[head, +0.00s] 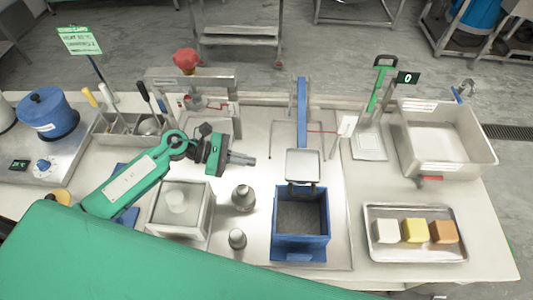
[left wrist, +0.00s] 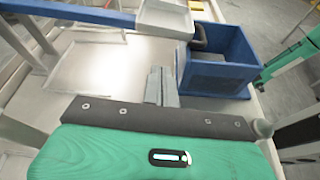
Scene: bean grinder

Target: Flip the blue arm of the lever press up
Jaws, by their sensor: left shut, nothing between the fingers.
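The lever press has a long blue arm (head: 302,112) running toward the back in the head view. A pale square plate (head: 302,165) sits at its near end, behind an open blue box (head: 318,248). In the left wrist view the blue arm (left wrist: 70,12) crosses the top left, and the blue box (left wrist: 215,75) is at the upper right. I cannot tell the arm's exact tilt. My left gripper (head: 250,160) is shut and empty, pointing right, left of the plate and apart from it. Its closed fingers show in the left wrist view (left wrist: 161,85). My right gripper is out of view.
A clear-sided case (head: 180,232) and two small metal weights, one (head: 243,198) behind the other (head: 237,239), stand near my left arm. A tray (head: 378,248) with three blocks lies at right, before a sink-like basin (head: 480,157). A green-handled device (head: 378,85) stands behind.

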